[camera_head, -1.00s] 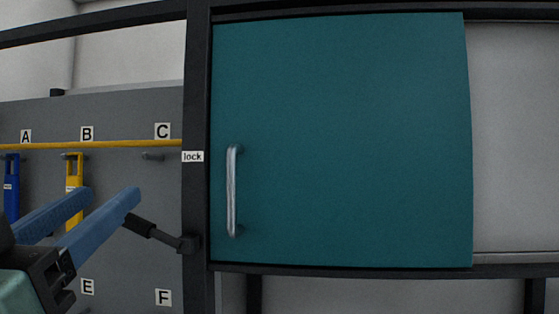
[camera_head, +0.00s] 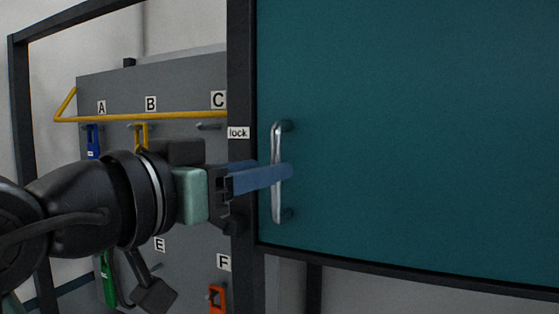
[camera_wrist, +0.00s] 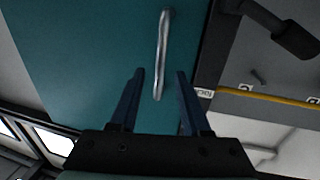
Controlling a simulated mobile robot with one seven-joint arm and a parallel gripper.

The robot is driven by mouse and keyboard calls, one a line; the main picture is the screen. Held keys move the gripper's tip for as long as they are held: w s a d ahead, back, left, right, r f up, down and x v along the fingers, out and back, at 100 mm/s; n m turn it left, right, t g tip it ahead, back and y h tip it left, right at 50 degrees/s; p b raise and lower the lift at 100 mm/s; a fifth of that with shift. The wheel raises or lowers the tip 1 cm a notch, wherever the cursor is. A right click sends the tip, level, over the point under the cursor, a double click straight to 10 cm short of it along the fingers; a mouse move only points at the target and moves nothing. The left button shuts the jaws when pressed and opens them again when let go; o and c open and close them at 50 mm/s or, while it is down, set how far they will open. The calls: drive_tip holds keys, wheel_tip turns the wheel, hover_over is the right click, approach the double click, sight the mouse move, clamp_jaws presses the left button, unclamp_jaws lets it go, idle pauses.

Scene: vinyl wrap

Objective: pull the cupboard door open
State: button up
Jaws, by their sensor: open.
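The cupboard door (camera_head: 400,130) is a flat teal panel that looks shut in its dark frame. It also shows in the wrist view (camera_wrist: 90,50). Its silver bar handle (camera_head: 277,205) stands upright near the door's left edge. My gripper (camera_head: 280,174) is open, with blue fingers reaching to the handle from the left. In the wrist view my gripper (camera_wrist: 158,76) has one finger on each side of the lower part of the handle (camera_wrist: 162,50). Whether a finger touches the bar I cannot tell.
A dark frame post (camera_head: 241,80) with a "lock" label (camera_head: 238,132) stands left of the door. Behind my arm is a grey board (camera_head: 180,90) with lettered pegs, a yellow rail (camera_head: 150,116) and hanging coloured tags. A dark rail (camera_head: 400,272) runs below the door.

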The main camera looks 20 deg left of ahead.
sight(277, 210)
drive_tip(key=shift+x, duration=2)
drive_tip(key=shift+r, duration=0.1)
clamp_jaws()
